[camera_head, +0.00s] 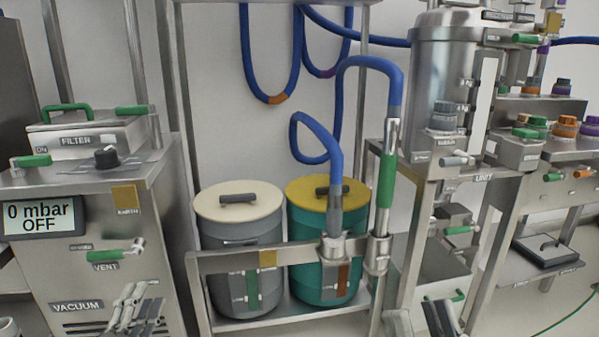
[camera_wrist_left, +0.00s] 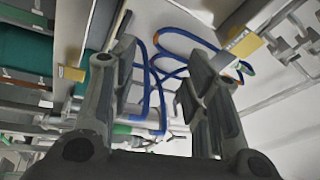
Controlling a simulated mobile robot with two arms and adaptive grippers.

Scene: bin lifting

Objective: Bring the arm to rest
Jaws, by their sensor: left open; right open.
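My left gripper (camera_head: 138,310) shows at the lower left of the head view, in front of the vacuum cabinet (camera_head: 75,250). In the left wrist view its two fingers (camera_wrist_left: 160,85) stand apart with nothing between them. Blue hoses and a steel frame show beyond them. My right gripper (camera_head: 441,317) is at the bottom edge of the head view, right of centre. Only its dark fingers show there, and it is open. I see nothing held in it.
A grey bin with a cream lid (camera_head: 240,205) and a teal bin with a yellow lid (camera_head: 327,195) stand in a steel rack (camera_head: 220,262). A blue hose (camera_head: 330,135) hangs above. A steel unit (camera_head: 440,75) stands right. Floor shows at far right.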

